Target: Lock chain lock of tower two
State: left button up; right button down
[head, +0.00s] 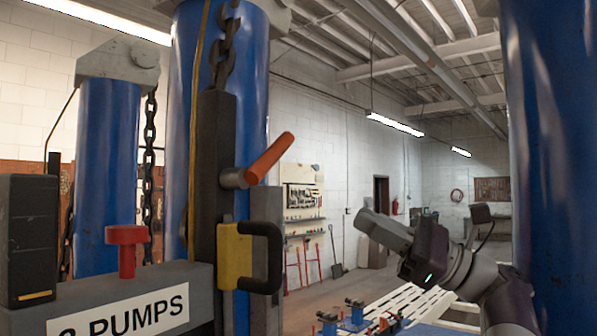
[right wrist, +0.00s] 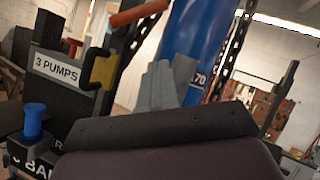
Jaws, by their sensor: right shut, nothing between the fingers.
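A dark upright bar with a chain (head: 224,52) above it stands against a large blue tower (head: 183,130). An orange-red lever (head: 270,158) sticks out from it, tilted up to the right. Below it is a yellow bracket (head: 236,262) with a black handle (head: 268,258). I cannot tell which tower is number two. My right gripper (head: 378,228) is shut and empty, to the right of the lever and apart from it. In the right wrist view its grey fingers (right wrist: 168,82) are together, with the lever (right wrist: 139,13) beyond at upper left. My left gripper is not in view.
A panel labelled PUMPS (head: 130,312) with a red knob (head: 126,250) is at lower left. Another blue tower (head: 550,150) stands close at the right. A blue knob (right wrist: 34,120) is at left in the wrist view. A white slatted surface (head: 412,303) lies at lower right.

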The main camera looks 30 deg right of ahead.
jog(key=shift+s+a+f+n+g+y, duration=0.15)
jog(key=shift+n+g, duration=0.15)
jog(key=shift+n, duration=0.2)
jog(key=shift+s+f+n+g+y, duration=0.15)
jog(key=shift+n+g, duration=0.15)
jog(key=shift+n, duration=0.2)
jog(key=shift+r, duration=0.1)
jog(key=s+r+p+x, duration=0.2)
jog(key=p+x, duration=0.8)
jog(key=x, duration=0.3)
jog(key=shift+f, duration=0.15)
